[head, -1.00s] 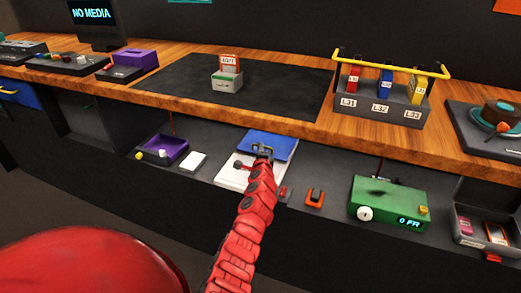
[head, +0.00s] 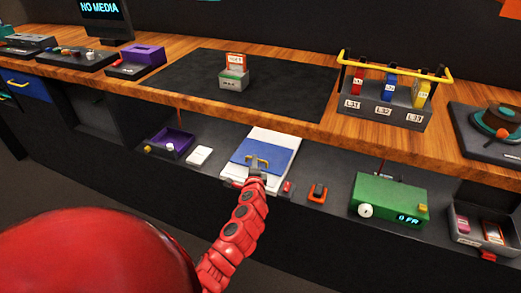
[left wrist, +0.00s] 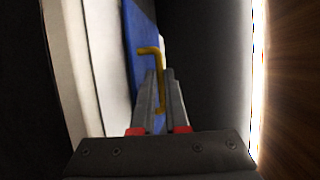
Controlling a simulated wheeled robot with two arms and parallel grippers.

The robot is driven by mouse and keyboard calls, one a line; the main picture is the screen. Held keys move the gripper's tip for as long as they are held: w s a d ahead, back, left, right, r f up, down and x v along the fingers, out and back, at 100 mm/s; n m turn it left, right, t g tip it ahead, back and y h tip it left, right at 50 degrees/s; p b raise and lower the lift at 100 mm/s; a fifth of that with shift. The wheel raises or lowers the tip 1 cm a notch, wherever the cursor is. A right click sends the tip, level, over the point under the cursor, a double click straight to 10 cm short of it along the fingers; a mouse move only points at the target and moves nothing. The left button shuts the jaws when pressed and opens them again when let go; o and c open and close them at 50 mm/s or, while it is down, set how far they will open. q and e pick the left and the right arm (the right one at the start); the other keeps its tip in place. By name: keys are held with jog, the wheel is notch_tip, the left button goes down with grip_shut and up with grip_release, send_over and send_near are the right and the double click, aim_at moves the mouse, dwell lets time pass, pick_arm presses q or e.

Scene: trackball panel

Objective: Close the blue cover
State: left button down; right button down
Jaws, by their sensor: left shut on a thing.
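The blue cover (head: 276,158) is on the white panel unit (head: 285,137) on the lower shelf. It lies over the middle of the unit, with white showing behind it and a white strip at its front left. The yellow handle (head: 257,161) stands on the cover. My left gripper (head: 256,171) is shut on the handle. In the left wrist view, the handle (left wrist: 150,50) is between the fingers and the cover (left wrist: 138,62) shows behind them. The trackball is hidden. My right gripper is not in view.
On the same shelf are a purple tray (head: 172,143) and white block (head: 199,156) to the left. The wooden counter edge (head: 220,108) overhangs behind.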

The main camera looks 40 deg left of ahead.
pick_arm(q)
jog(key=s, duration=0.2)
jog(key=s+d, duration=0.1)
jog(key=s, duration=0.2)
jog(key=shift+s+d+p, duration=0.15)
jog(key=shift+s+p, duration=0.2)
jog(key=shift+f, duration=0.15)
jog(key=shift+s, duration=0.1)
jog(key=c, duration=1.2)
grip_release()
jog(key=shift+s, duration=0.1)
jog(key=p+v, duration=0.2)
jog(key=v, duration=1.5)
jog(key=shift+d+r, duration=0.2)
jog(key=shift+d, duration=0.05)
